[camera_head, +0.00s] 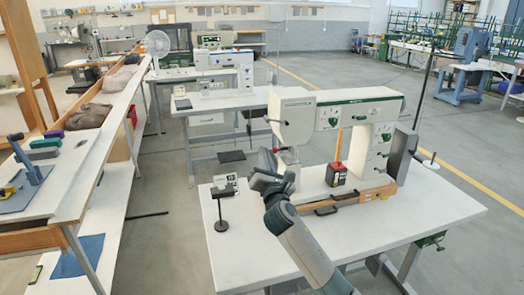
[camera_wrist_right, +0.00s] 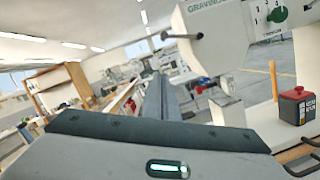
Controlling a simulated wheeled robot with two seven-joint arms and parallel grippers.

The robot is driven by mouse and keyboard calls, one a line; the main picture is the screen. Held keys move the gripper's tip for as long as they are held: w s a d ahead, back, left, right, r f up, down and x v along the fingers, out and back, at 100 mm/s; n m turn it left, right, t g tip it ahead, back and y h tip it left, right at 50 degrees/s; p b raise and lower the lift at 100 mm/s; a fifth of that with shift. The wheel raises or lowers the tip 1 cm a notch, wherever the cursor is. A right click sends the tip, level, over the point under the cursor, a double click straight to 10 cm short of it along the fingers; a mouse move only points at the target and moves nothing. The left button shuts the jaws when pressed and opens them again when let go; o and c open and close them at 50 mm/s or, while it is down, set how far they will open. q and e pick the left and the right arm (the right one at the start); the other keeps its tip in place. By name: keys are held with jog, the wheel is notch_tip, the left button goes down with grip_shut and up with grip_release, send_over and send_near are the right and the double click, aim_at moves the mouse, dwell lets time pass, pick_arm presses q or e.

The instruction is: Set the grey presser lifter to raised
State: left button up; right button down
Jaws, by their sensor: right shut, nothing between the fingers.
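A second small lever (camera_wrist_right: 199,86) sits lower under the head in that view. I cannot tell for certain which is the grey presser lifter, or its setting. My right gripper (camera_head: 267,160) is shut and empty, just left of and below the press head. Its fingers (camera_wrist_right: 165,98) point up toward the head. My left gripper is out of view.
A small black stand (camera_head: 222,205) is at the table's left. The table front (camera_head: 400,225) is clear.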

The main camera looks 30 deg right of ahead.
jog(key=shift+v, duration=1.35)
jog(key=shift+d, duration=0.1)
